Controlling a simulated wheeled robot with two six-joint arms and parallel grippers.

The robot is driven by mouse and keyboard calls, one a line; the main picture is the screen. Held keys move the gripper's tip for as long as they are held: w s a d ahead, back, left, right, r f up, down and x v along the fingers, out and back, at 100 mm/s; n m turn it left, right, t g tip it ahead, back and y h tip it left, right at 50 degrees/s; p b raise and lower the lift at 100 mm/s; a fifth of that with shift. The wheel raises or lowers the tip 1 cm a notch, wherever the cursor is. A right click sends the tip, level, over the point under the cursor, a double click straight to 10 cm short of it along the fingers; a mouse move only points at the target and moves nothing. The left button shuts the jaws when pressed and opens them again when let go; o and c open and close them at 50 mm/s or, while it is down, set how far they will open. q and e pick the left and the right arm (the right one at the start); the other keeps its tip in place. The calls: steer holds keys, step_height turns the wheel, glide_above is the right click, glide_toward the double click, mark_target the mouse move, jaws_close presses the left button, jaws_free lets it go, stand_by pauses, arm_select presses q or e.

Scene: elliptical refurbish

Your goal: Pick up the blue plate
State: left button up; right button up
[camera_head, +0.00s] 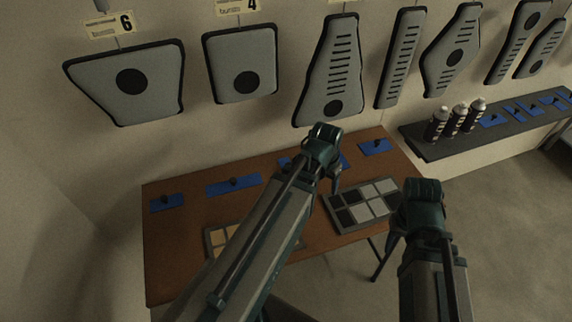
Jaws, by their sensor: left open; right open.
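Several blue plates, each with a small dark knob, lie along the back of the brown table: one at the far left (167,203), one beside it (233,185), one partly hidden behind my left arm (287,162), and one at the right (375,147). My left gripper (335,184) points down over the table, in front of the partly hidden plate and left of the right plate. It is open, with nothing seen in it. My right gripper (390,245) is open at the table's right front edge, away from the plates; its fingers are mostly hidden.
A tray of grey and black tiles (328,212) lies between the grippers. A tray with yellow tiles (212,242) is partly behind my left arm. A dark shelf (425,151) at right holds spray cans (458,118) and more blue plates (494,121). Grey panels (160,62) hang on the wall.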

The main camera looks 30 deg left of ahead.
arm_select(q)
steer(key=w+a+r+n+t+p, duration=0.1)
steer(key=a+r, duration=0.1)
steer(key=a, duration=0.7)
steer(key=w+a+r+n+t+p, duration=0.1)
steer(key=w+a+r+t, duration=0.1)
steer(key=a, duration=0.6)
steer(key=b, duration=0.8)
glide_above(288, 163)
steer(key=s, duration=0.3)
steer(key=shift+y, duration=0.3)
steer(key=f, duration=0.7)
steer(key=shift+w+d+f, duration=0.1)
steer(key=shift+w+f, duration=0.1)
steer(key=shift+f, duration=0.2)
steer(key=b+x, duration=0.5)
steer(key=shift+s+d+f, duration=0.2)
steer(key=shift+d+f, duration=0.05)
steer(key=shift+r, duration=0.15)
steer(key=shift+c, duration=0.4)
jaws_close()
steer(key=shift+r, duration=0.1)
